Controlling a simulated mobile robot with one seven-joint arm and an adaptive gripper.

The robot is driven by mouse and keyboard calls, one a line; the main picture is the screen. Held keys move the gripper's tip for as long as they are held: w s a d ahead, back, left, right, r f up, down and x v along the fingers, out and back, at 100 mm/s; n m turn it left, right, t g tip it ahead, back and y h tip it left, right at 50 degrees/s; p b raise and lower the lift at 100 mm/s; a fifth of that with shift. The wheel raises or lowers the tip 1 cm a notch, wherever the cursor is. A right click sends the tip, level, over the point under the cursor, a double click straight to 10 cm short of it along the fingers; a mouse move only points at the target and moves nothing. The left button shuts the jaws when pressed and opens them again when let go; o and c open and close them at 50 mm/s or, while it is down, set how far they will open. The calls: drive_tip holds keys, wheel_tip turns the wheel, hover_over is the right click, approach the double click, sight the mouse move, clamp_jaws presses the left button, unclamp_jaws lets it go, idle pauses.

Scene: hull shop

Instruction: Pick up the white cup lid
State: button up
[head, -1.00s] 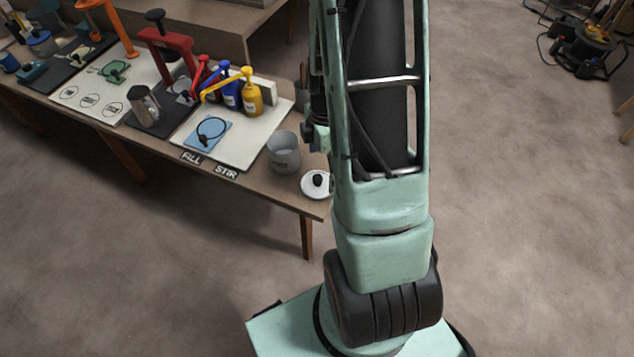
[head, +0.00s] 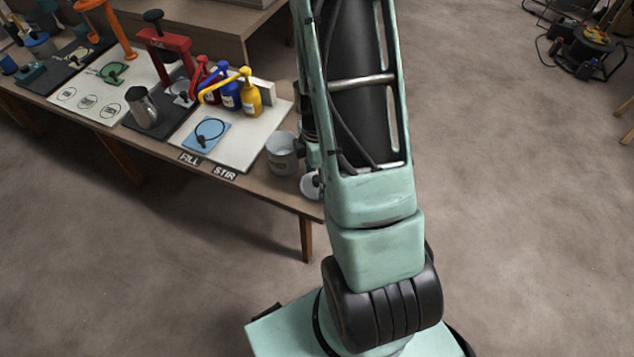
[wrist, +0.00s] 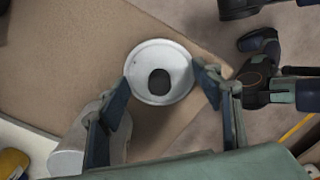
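The white cup lid (head: 309,185) lies near the right front corner of the bench, partly hidden behind my arm in the head view. In the wrist view the white lid (wrist: 146,87) is a round disc with a dark knob in its middle. My gripper (wrist: 165,88) is open, with one finger on each side of the lid. The left fingertip overlaps the lid's left edge in the picture; I cannot tell whether it touches. My gripper is hidden behind the arm in the head view.
A grey-white cup (head: 283,153) stands close beside the lid; it also shows behind the left finger in the wrist view (wrist: 66,158). Yellow, blue and red pump bottles (head: 251,100) stand on a white board farther left. The bench edge is close to the lid.

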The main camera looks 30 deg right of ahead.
drive_tip(key=shift+f, duration=0.1)
drive_tip(key=shift+c, duration=0.9)
